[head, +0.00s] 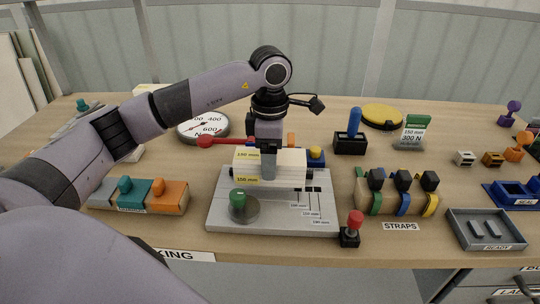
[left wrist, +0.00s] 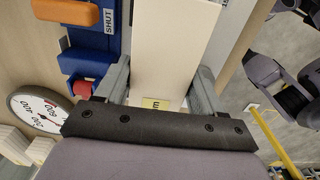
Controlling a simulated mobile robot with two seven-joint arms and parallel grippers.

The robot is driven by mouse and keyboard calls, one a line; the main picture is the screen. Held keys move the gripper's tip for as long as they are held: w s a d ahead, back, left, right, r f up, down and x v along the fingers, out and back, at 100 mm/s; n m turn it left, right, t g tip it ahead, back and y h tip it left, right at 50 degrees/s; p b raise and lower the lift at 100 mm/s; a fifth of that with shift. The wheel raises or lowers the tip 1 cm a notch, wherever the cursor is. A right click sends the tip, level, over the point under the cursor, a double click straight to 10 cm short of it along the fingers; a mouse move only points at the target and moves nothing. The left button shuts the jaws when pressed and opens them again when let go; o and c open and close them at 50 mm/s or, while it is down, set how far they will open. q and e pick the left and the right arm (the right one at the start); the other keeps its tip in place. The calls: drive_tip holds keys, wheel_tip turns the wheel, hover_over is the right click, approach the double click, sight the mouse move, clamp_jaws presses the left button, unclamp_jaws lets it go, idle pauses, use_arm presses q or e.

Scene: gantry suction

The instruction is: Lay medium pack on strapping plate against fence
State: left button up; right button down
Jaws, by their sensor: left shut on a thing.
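My left gripper (head: 268,172) points down over the grey strapping plate (head: 275,222) and is shut on a pale cream pack (head: 293,158). In the left wrist view the pack (left wrist: 172,45) lies between the two fingers of the gripper (left wrist: 158,92), with a yellow label at its near end. In the head view yellow labels, one reading 150 mm, show on the pale faces at the left. The pack is over the rear part of the plate. The gripper partly hides it, and I cannot tell whether it touches the plate or the fence. My right gripper is not in view.
A green-knobbed disc (head: 241,207) sits at the plate's front left, and a red-knobbed black block (head: 351,228) at its right corner. The straps holder (head: 385,202) is right of the plate. A dial gauge (head: 203,127) and a red lever (head: 222,142) are behind left.

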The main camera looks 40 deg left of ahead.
use_arm(q)
drive_tip(key=shift+f+b, duration=1.05)
drive_tip(key=shift+f, duration=0.5)
idle(0.5)
drive_tip(key=o, duration=1.4)
wheel_tip(320, 180, up, 6)
drive_tip(key=shift+r, duration=0.65)
